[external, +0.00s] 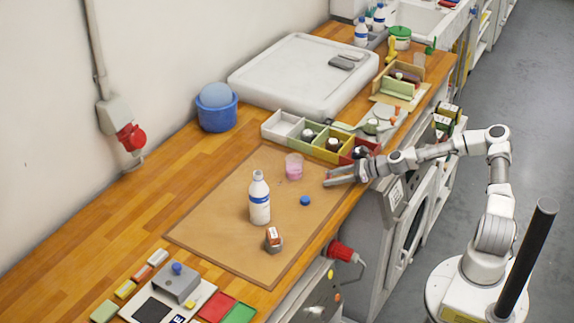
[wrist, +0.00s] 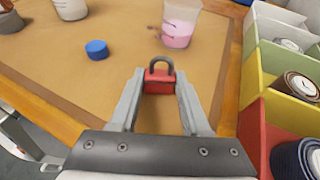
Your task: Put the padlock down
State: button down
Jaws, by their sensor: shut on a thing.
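A red padlock (wrist: 159,80) with a dark grey shackle shows in the wrist view between the fingertips of my gripper (wrist: 160,92). My gripper is shut on it. In the external view my gripper (external: 328,180) is over the right edge of the brown mat (external: 215,225), near the compartment box; the padlock is too small to make out there. I cannot tell whether the padlock touches the mat or hangs just above it.
A blue cap (external: 305,201), a cup of pink liquid (external: 294,167), a white bottle (external: 259,200) and a small orange-labelled item (external: 273,238) stand on the mat. A multicoloured compartment box (wrist: 257,85) is close on the right. Bare mat lies around the padlock.

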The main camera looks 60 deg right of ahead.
jog(key=shift+f, duration=0.1)
jog(key=shift+f, duration=0.1)
jog(key=shift+c, duration=1.8)
grip_release()
jog(key=shift+s+d+r, duration=0.15)
jog(key=shift+s+r, duration=0.05)
jog(key=shift+r, duration=0.1)
jog(key=v, duration=1.1)
jog(key=shift+s+r+p, duration=0.15)
jog(key=shift+s+p, duration=0.05)
jog(key=shift+p, duration=0.2)
jog(key=shift+d, duration=0.1)
